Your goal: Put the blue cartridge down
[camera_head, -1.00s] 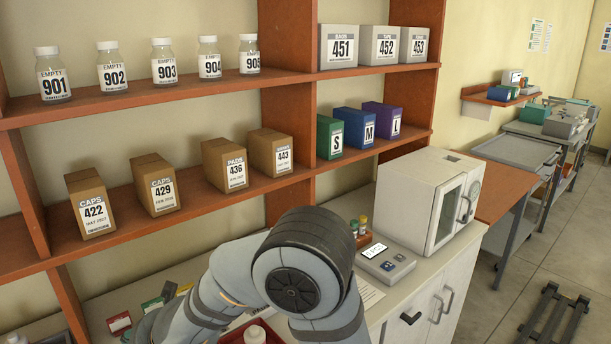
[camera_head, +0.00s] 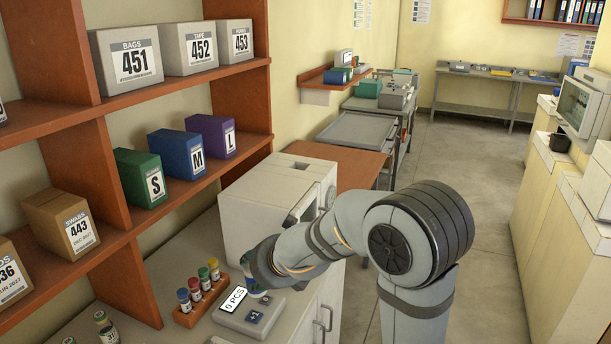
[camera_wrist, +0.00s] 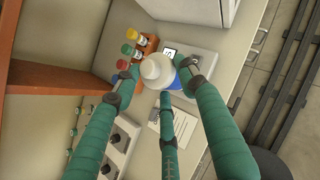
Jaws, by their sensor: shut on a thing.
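My gripper (camera_wrist: 160,75) is shut on a white, round-topped thing (camera_wrist: 155,70), seen from above in the wrist view. A blue patch (camera_wrist: 178,84) shows beside its white top; I take this held thing for the blue cartridge, but its lower part is hidden. In the head view my gripper (camera_head: 258,286) is low over the counter, at the back edge of the counting scale (camera_head: 243,318). The scale's display reads 0 PCS. I cannot tell whether the held thing touches the scale.
A rack (camera_head: 190,317) of vials with blue, red, green and yellow caps stands just left of the scale. The white incubator (camera_head: 262,208) stands behind. Shelves (camera_head: 120,250) rise at the left. Small jars (camera_head: 104,325) stand at the front left. The counter's edge is right of the scale.

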